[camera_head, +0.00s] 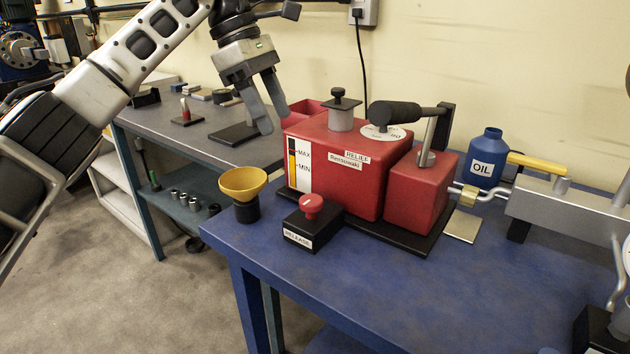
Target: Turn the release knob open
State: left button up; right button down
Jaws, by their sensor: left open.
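The release knob (311,204) is a small red knob with a pale mark on its top. It sits on a black box labelled RELEASE (312,232) on the blue bench, in front of the red pump unit (340,150). My left gripper (272,118) is open and empty, with its fingers pointing down. In the picture it is above and left of the knob, beside the left edge of the red unit, and apart from the knob. My right gripper is not in view.
A yellow funnel (243,183) on a black base stands left of the release box. A blue OIL bottle (487,160) and a grey cylinder with a yellow handle (560,205) are at right. The blue bench (400,300) is clear in front.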

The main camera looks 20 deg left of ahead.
aim_at(311, 199)
pick_arm(q)
jog(key=x, duration=1.5)
jog(key=shift+s+d, duration=0.15)
jog(key=shift+s, duration=0.2)
jog(key=c, duration=1)
